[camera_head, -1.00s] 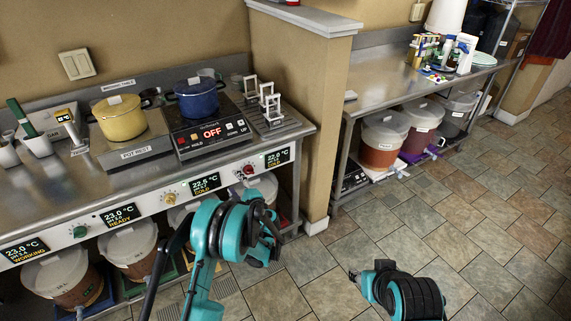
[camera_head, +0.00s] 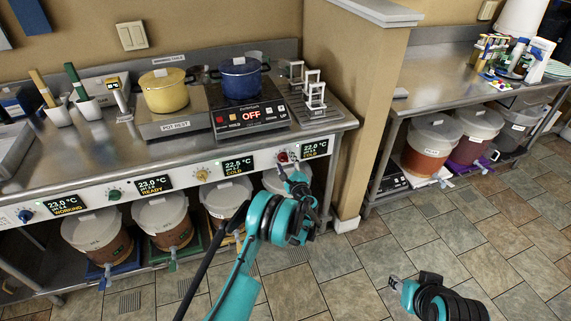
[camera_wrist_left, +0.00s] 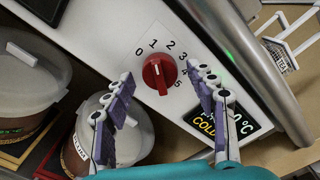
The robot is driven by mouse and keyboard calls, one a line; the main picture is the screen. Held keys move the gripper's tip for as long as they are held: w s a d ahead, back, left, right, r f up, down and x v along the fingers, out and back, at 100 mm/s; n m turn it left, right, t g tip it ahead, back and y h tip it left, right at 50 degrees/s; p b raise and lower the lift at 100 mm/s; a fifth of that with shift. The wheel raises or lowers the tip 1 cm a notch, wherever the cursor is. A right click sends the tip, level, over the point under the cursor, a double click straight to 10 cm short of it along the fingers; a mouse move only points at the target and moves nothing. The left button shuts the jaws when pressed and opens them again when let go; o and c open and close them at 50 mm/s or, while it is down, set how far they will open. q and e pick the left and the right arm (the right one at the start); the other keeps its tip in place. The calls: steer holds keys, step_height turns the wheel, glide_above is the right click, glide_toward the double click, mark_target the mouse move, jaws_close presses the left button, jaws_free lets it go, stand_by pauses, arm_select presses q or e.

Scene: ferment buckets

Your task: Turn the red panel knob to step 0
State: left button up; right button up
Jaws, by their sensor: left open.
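The red knob (camera_head: 283,157) is on the white front panel (camera_head: 262,161) under the counter, at the right end of the knob row. In the left wrist view the red knob (camera_wrist_left: 160,73) has a scale from 0 to 5 around it. Its ridge runs steeply up and down; I cannot tell which number it marks. My left gripper (camera_head: 292,178) is just in front of the panel by the knob. In the wrist view its purple-padded fingers (camera_wrist_left: 160,80) are spread, one on each side of the knob, apparently not touching it. My right gripper (camera_head: 392,283) is low, over the floor.
A display reading 22.0 °C (camera_head: 315,149) is right of the knob. Lidded buckets (camera_head: 168,220) stand below the panel. A blue pot (camera_head: 240,80) sits on the hotplate above. A wall end (camera_head: 352,110) stands right of the counter. The tiled floor in front is open.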

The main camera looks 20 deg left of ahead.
arm_select(q)
steer(key=c, duration=1.2)
steer(key=shift+o, duration=0.2)
steer(key=shift+n, duration=0.4)
steer(key=n, duration=0.2)
steer(key=shift+n, duration=2.2)
